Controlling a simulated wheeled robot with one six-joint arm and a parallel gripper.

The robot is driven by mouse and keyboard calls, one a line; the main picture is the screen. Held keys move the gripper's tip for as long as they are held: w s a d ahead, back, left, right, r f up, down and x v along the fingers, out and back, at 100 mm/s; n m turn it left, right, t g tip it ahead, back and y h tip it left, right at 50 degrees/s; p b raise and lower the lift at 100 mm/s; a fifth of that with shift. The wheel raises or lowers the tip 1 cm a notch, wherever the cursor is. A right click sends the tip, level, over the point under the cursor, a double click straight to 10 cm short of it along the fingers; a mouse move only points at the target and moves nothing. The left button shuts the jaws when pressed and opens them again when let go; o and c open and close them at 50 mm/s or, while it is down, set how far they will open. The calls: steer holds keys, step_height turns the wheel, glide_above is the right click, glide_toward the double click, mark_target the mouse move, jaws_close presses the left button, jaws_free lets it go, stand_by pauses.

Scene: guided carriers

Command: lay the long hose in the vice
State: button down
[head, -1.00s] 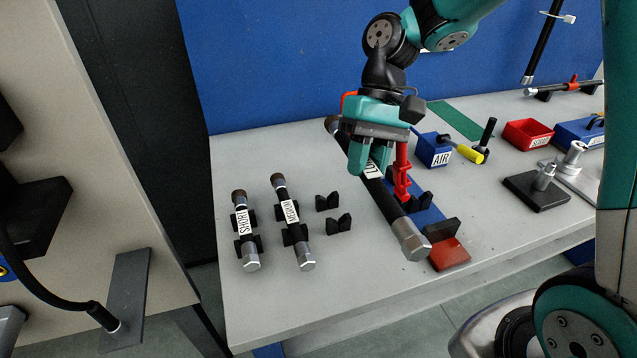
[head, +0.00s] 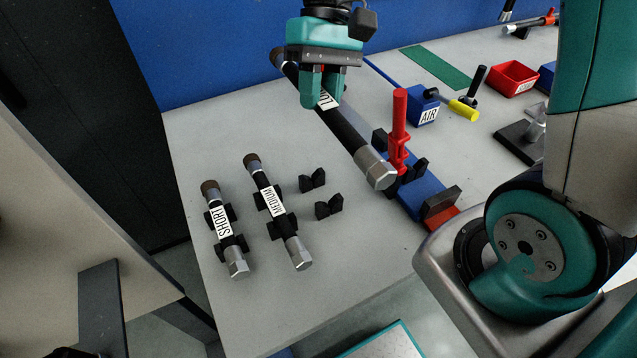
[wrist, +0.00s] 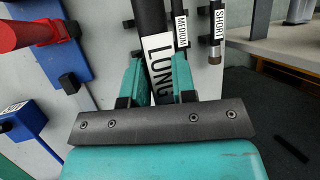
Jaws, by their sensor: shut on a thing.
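My gripper (head: 321,88) is shut on the long hose (head: 345,132), a black hose with metal end fittings and a white label. The hose is held above the table, slanting from back left to front right. The vice (head: 425,200) is a blue base with black supports, a red upright handle (head: 399,122) and a red end. It stands right of the hose; the hose's near end fitting appears close to it, but I cannot tell whether they touch.
The short hose (head: 221,226) and medium hose (head: 270,200) lie in black holders on the left. Two empty black holders (head: 328,207) stand beside them. A blue AIR box (head: 423,111), yellow-handled tool (head: 463,110) and red bin (head: 512,79) are behind right. The front of the table is clear.

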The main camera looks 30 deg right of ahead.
step_height(320, 180, down, 18)
steer(key=shift+f+p, duration=0.2)
steer(key=shift+p, duration=0.5)
steer(key=shift+f, duration=0.2)
steer(key=c, duration=0.9)
jaws_free()
steer(key=shift+f+b, duration=0.1)
steer(key=shift+b, duration=0.25)
